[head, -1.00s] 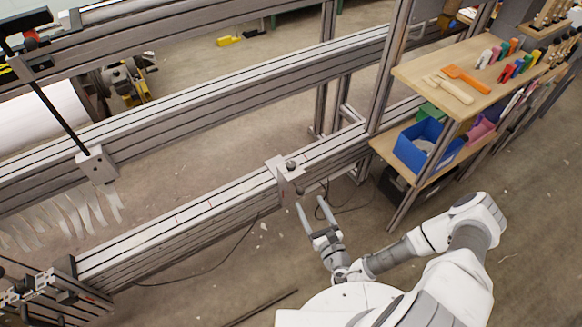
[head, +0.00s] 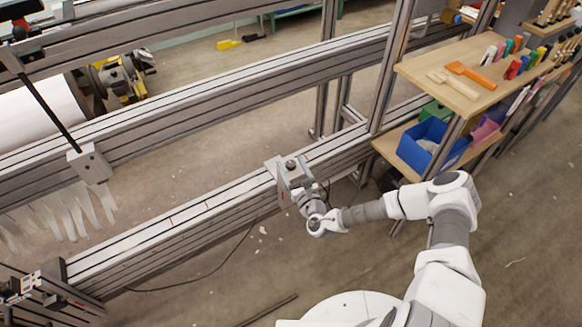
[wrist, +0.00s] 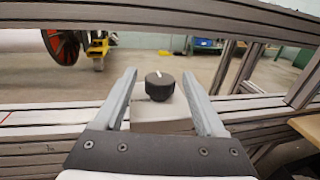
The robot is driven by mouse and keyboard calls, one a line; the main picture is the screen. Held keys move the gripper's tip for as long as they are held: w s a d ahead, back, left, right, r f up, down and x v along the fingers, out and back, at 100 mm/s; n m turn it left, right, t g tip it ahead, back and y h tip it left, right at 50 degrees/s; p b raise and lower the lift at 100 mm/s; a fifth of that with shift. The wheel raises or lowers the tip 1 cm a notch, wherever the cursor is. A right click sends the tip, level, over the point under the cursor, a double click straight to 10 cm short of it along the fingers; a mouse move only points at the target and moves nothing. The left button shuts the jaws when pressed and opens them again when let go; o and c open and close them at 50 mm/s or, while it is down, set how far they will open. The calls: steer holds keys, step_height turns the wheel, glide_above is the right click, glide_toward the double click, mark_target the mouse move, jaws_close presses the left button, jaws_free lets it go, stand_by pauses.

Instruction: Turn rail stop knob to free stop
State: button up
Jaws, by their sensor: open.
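The rail stop (head: 282,172) is a grey metal block on the slotted aluminium rail, left of the upright post. Its black knob (head: 290,164) sits on top. In the wrist view the knob (wrist: 159,86) is round and ribbed, with a white mark on its upper face. It stands on a pale plate between my two fingers. My gripper (wrist: 160,100) is open, with a finger on each side of the knob and a clear gap to both. In the head view my gripper (head: 298,190) is at the front of the stop, its fingertips partly hidden by my own wrist.
A wooden shelf (head: 450,88) with clips and combs stands at the right, with a blue bin (head: 432,146) below. A post (head: 392,65) rises right of the stop. A block on a rod (head: 90,163) is at the left. The floor in front of the rail is mostly clear.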

steer(key=shift+w+a, duration=0.1)
steer(key=shift+w, duration=0.1)
jaws_close()
stand_by(0.3)
